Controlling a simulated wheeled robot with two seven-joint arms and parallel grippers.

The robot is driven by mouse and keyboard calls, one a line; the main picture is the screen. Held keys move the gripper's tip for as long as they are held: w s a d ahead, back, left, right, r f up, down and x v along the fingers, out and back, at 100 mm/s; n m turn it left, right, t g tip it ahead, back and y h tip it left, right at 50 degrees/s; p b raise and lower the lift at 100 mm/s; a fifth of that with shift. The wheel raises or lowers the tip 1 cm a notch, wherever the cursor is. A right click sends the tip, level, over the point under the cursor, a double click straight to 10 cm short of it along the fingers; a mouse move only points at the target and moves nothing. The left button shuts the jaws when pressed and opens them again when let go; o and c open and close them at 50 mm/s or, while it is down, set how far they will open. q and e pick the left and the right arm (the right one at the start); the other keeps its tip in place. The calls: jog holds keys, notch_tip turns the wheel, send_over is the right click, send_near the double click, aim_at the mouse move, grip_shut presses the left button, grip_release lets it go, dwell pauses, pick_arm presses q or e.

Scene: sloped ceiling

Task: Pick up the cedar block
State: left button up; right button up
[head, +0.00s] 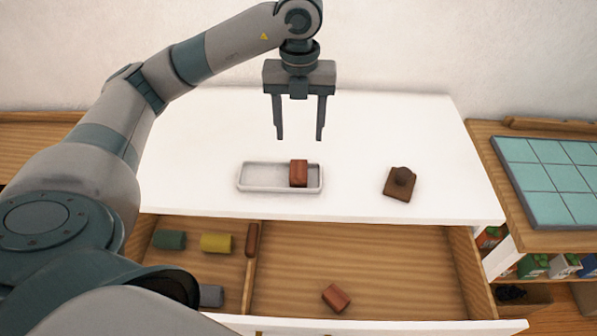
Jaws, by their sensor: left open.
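A reddish-brown wooden block (299,173), which looks like cedar, sits at the right end of a shallow white tray (247,189) on the white tabletop. A second reddish-brown block (336,298) lies tilted in the open drawer; I cannot tell for sure which is the cedar one. My left gripper (299,137) points down, open and empty, above the tray block and apart from it. My right gripper is not in view.
A brown knobbed piece (399,186) lies right of the tray. The open drawer (400,270) holds green (170,239) and yellow (216,243) rolls behind a divider. A tiled board (550,180) lies at the right. The tabletop's back is clear.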

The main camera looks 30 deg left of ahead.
pick_arm(q)
send_over(299, 168)
jog(key=f, duration=0.6)
jog(key=shift+w+a+p, duration=0.2)
jog(key=shift+w+p, duration=0.15)
jog(key=shift+p, duration=0.05)
jog(key=shift+f, duration=0.45)
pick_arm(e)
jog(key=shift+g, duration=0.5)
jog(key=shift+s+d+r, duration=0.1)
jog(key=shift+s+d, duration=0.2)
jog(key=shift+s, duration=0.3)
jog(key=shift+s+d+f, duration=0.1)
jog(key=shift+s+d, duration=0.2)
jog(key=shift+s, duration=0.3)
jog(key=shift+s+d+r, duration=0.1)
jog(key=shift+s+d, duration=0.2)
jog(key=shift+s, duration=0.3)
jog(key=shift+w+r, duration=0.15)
